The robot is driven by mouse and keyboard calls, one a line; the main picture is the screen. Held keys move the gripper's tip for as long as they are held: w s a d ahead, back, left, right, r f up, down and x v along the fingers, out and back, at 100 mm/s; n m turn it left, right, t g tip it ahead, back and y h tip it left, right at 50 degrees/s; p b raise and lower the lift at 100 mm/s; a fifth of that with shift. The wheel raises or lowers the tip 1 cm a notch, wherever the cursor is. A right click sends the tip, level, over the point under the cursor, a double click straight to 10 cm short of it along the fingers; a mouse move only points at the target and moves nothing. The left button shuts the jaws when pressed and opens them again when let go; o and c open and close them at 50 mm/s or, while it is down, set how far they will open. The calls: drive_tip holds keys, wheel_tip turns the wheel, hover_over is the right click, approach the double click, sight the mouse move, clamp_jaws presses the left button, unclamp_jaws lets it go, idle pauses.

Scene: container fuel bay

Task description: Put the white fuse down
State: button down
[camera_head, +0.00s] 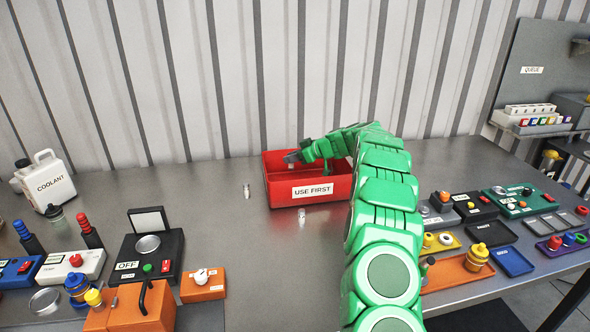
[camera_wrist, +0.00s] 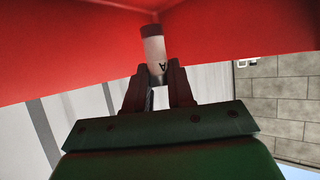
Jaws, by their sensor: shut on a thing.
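My gripper (camera_head: 293,157) is at the red bin labelled USE FIRST (camera_head: 312,191), at its back left rim, with my green arm reaching over the bin's right side. In the wrist view my gripper (camera_wrist: 160,78) is shut on a white fuse (camera_wrist: 154,48), a pale cylinder with a dark red-looking end and a black letter on its side. Red bin walls (camera_wrist: 70,45) fill the view around and beyond the fuse. Whether the fuse touches the bin's floor or wall, I cannot tell. The bin's inside is partly hidden by its front wall and my arm.
Two small pale cylinders stand on the metal table, one left of the bin (camera_head: 247,191) and one in front (camera_head: 302,215). A coolant jug (camera_head: 46,182) stands far left. Devices and trays crowd both table sides. Bare table lies left of the bin.

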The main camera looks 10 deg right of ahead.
sight(293, 169)
drive_tip(key=shift+f, duration=2.7)
drive_tip(key=shift+f, duration=0.2)
drive_tip(key=c, duration=1)
unclamp_jaws()
drive_tip(key=shift+r, duration=0.1)
drive_tip(key=shift+r, duration=0.15)
drive_tip(key=v, duration=0.3)
drive_tip(key=shift+r, duration=3.4)
